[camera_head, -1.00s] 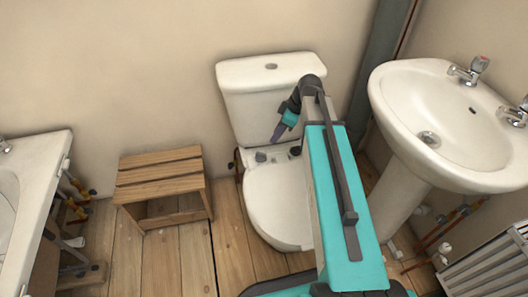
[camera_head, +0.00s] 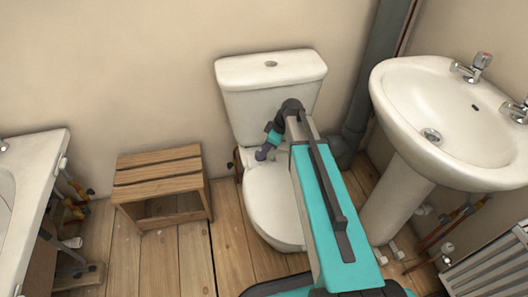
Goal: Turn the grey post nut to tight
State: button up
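The toilet (camera_head: 271,200) stands against the back wall with its cistern (camera_head: 271,93) behind the seat. My gripper (camera_head: 261,154) is at the back of the toilet seat, low in front of the cistern. It looks small and dark here, and I cannot make out its fingers or whether it holds anything. My teal arm covers the right part of the toilet. I cannot pick out the grey post nut; it is too small or hidden behind my gripper.
A wooden stool (camera_head: 160,180) stands left of the toilet. A white bath (camera_head: 30,200) with exposed pipes is at the far left. A pedestal basin (camera_head: 450,120) and a radiator (camera_head: 490,250) are at the right. Wooden floor (camera_head: 180,262) is clear in front of the stool.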

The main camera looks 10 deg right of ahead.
jog(key=shift+w+a+f, duration=0.1)
jog(key=shift+a+f, duration=0.1)
jog(key=shift+f, duration=0.35)
grip_shut()
